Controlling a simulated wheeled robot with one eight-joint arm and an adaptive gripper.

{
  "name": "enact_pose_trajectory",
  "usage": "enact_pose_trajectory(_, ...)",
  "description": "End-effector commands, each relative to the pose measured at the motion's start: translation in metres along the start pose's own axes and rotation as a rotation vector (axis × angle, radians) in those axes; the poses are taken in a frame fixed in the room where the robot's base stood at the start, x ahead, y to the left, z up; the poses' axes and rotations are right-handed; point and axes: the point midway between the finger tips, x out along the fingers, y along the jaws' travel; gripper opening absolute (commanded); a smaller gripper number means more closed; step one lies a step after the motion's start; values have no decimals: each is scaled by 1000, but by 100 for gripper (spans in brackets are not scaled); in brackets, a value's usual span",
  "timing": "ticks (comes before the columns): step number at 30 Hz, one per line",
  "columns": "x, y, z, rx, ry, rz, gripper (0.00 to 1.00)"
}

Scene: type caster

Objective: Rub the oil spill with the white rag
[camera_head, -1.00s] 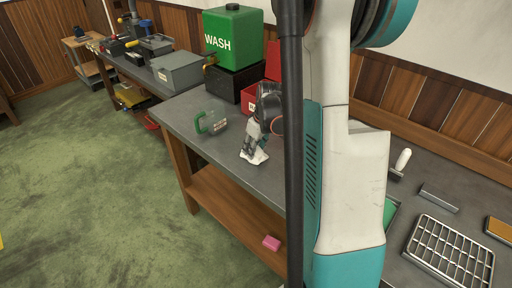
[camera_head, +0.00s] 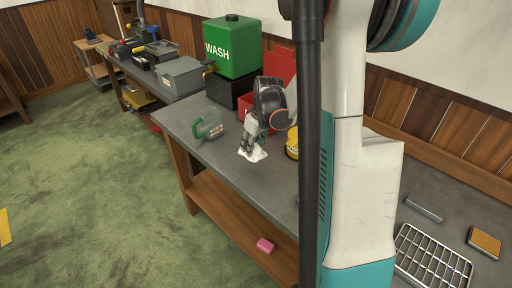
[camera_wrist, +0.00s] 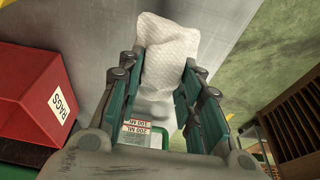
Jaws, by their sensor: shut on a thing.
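The white rag (camera_head: 254,154) is in my gripper (camera_head: 252,146), low over the grey workbench (camera_head: 225,152) near its front edge. In the wrist view the textured rag (camera_wrist: 168,48) is pinched between the two green-and-grey fingers of my gripper (camera_wrist: 163,75), and its loose part spreads beyond the tips. The rag seems to touch or nearly touch the bench top; I cannot tell which. No oil spill can be made out in either view; the rag, gripper or my arm may hide it.
A clear measuring jug with green handle (camera_head: 208,126) stands left of my gripper. A red rags box (camera_wrist: 38,95) is close by. A yellow can (camera_head: 292,143) stands right of the gripper. The green wash tank (camera_head: 233,48) is behind. A pink block (camera_head: 265,245) lies on the lower shelf.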

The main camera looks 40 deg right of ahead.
Motion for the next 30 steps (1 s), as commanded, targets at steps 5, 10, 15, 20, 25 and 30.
enact_pose_trajectory(5,-15,-4,-11,-1,0,0,10)
enact_pose_trajectory(10,-17,-5,-13,0,0,0,10)
enact_pose_trajectory(15,-16,-5,-12,0,0,0,10)
enact_pose_trajectory(20,-16,-5,-12,0,0,0,10)
enact_pose_trajectory(25,-15,-8,-13,0,0,-1,10)
enact_pose_trajectory(30,-1,-46,-21,3,-5,-1,10)
